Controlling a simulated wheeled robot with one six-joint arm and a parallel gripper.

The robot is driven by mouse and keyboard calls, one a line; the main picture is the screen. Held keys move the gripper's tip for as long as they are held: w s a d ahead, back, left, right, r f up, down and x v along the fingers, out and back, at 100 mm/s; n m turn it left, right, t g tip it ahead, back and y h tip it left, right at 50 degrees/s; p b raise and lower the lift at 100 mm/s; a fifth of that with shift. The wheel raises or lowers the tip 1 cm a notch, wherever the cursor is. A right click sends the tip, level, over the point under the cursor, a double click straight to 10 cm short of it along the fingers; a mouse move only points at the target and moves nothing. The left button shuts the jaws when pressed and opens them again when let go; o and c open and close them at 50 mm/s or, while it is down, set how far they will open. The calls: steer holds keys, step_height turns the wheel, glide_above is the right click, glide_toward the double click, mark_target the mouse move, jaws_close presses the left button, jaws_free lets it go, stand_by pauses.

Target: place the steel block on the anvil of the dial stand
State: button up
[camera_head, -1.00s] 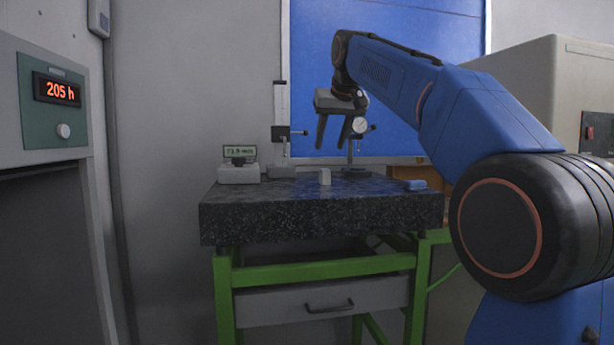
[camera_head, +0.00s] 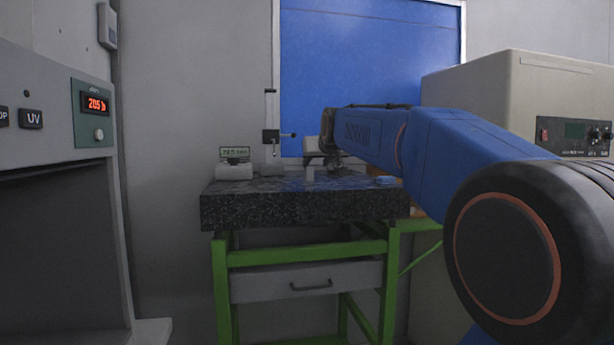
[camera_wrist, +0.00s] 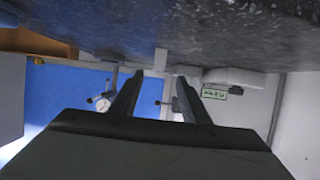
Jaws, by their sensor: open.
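The steel block (camera_head: 310,174) is a small pale upright block on the granite plate (camera_head: 250,210); it also shows in the wrist view (camera_wrist: 161,61), beyond my fingertips and roughly in line with the gap between them. My gripper (camera_wrist: 159,76) is open and empty, its two dark fingers apart. In the head view my gripper is low over the plate by the block, its fingers hard to make out. The dial stand is mostly hidden behind my arm in the head view; its round dial (camera_wrist: 102,103) shows left of the fingers in the upside-down wrist view. Its anvil is not clearly visible.
A height gauge (camera_head: 270,137) stands behind the block, with a digital readout box (camera_head: 234,172) to its left. A cabinet with a red display (camera_head: 95,103) is at left, a beige machine (camera_head: 500,95) at right.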

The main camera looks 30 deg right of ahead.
mark_target(310, 170)
steer(key=x, duration=1.2)
steer(key=shift+w+d+f, duration=0.2)
steer(key=shift+w, duration=0.1)
steer(key=shift+c, duration=0.3)
jaws_close()
